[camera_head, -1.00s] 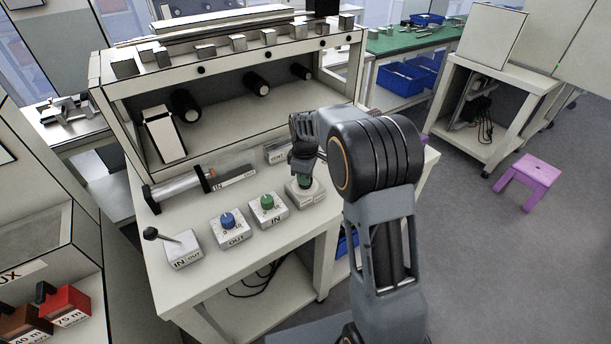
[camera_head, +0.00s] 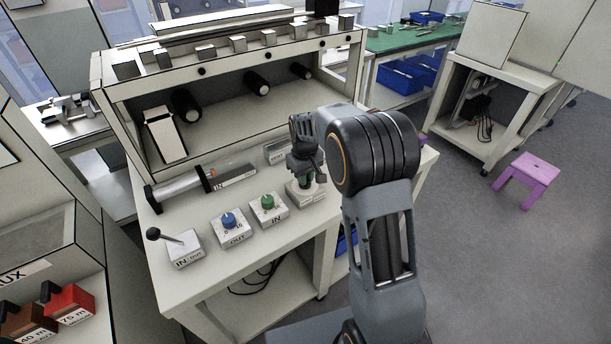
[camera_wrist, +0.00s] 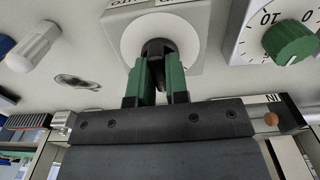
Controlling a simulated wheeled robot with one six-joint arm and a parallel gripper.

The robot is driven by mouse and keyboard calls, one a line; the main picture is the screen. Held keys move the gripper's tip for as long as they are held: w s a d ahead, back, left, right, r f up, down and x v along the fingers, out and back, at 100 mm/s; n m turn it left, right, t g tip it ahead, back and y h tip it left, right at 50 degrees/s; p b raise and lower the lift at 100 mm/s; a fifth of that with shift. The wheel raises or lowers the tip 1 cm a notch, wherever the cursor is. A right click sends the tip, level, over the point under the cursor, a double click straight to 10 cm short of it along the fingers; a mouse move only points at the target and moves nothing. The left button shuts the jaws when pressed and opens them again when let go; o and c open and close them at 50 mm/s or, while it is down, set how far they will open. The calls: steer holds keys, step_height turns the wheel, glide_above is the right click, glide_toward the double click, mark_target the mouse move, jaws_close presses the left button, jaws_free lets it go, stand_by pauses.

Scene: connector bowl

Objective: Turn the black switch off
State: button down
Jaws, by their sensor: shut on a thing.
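The black switch (camera_wrist: 157,45) shows in the wrist view as a dark knob on a round white plate, set on a light grey box. My gripper (camera_wrist: 157,82) points at it with its green fingers close together and shut on the knob. In the head view the switch box (camera_head: 305,192) stands at the right end of the row on the bench. My gripper (camera_head: 306,178) is directly over it and hides the knob. The setting of the switch cannot be read, as the label is cut off.
Beside the switch box sit a green-knob box (camera_head: 268,207), a blue-knob box (camera_head: 229,227) and a lever box (camera_head: 176,246). The green knob is close by in the wrist view. A shelf unit (camera_head: 230,115) rises behind. A cylinder (camera_head: 180,188) lies behind the boxes.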

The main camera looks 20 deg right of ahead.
stand_by(0.3)
steer(key=c, duration=1.1)
jaws_free()
step_height(320, 180, up, 14)
steer(key=shift+f+p, duration=0.1)
steer(key=shift+p, duration=0.25)
